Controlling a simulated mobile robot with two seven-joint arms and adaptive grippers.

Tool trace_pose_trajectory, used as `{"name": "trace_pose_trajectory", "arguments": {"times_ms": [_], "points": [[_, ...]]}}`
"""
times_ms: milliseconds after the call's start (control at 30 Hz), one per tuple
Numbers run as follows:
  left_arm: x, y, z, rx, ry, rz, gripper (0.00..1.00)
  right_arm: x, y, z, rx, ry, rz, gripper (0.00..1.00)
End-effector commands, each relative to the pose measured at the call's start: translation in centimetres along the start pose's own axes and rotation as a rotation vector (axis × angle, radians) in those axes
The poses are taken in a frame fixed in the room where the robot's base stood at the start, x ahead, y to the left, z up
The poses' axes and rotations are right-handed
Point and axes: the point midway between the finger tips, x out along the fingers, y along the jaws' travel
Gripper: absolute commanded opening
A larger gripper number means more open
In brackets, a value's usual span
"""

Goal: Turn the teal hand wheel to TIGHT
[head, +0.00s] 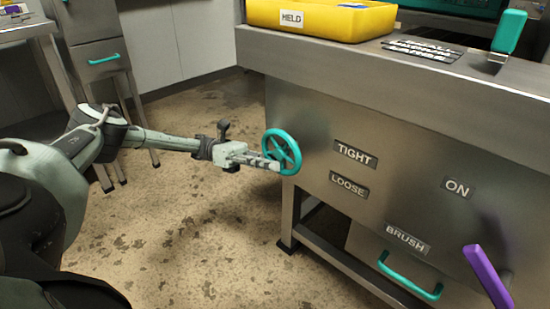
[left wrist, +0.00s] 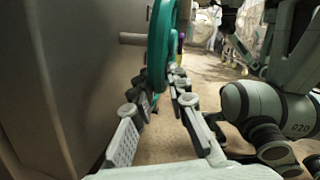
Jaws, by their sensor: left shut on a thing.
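The teal hand wheel (head: 282,152) stands out from the left end of the steel cabinet front, left of the TIGHT label (head: 356,155) and the LOOSE label (head: 348,184). My left gripper (head: 272,163) reaches in from the left and is shut on the wheel's rim. In the left wrist view the wheel (left wrist: 162,45) is seen nearly edge-on, on a grey shaft, with the fingers (left wrist: 160,95) on either side of its lower rim. I see no pointer mark on the wheel. My right gripper is not in view.
A yellow bin (head: 322,18) marked HELD sits on the cabinet top. A purple lever (head: 488,276), a teal drawer handle (head: 410,276) and a teal upright handle (head: 509,31) are to the right. Speckled floor (head: 190,240) is clear left of the cabinet.

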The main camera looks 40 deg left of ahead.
Motion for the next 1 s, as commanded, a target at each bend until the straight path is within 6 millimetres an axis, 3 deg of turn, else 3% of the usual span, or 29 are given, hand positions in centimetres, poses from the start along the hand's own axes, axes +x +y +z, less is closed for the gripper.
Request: {"name": "trace_pose_trajectory", "arguments": {"times_ms": [33,333,867,900,1000], "points": [[0.09,0.05,0.75,0.008,0.028,0.013,0.0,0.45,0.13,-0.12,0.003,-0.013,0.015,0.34],[-0.27,0.13,0.7,0.031,0.127,0.041,0.0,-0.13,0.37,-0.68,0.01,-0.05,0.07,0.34],[-0.4,0.24,0.49,0.036,0.147,0.049,0.0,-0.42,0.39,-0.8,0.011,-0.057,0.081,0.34],[-0.4,0.24,0.49,0.036,0.147,0.049,0.19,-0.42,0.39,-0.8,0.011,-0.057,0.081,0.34],[-0.4,0.21,0.47,0.035,0.146,0.048,0.31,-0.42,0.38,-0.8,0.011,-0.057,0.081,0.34]]}}
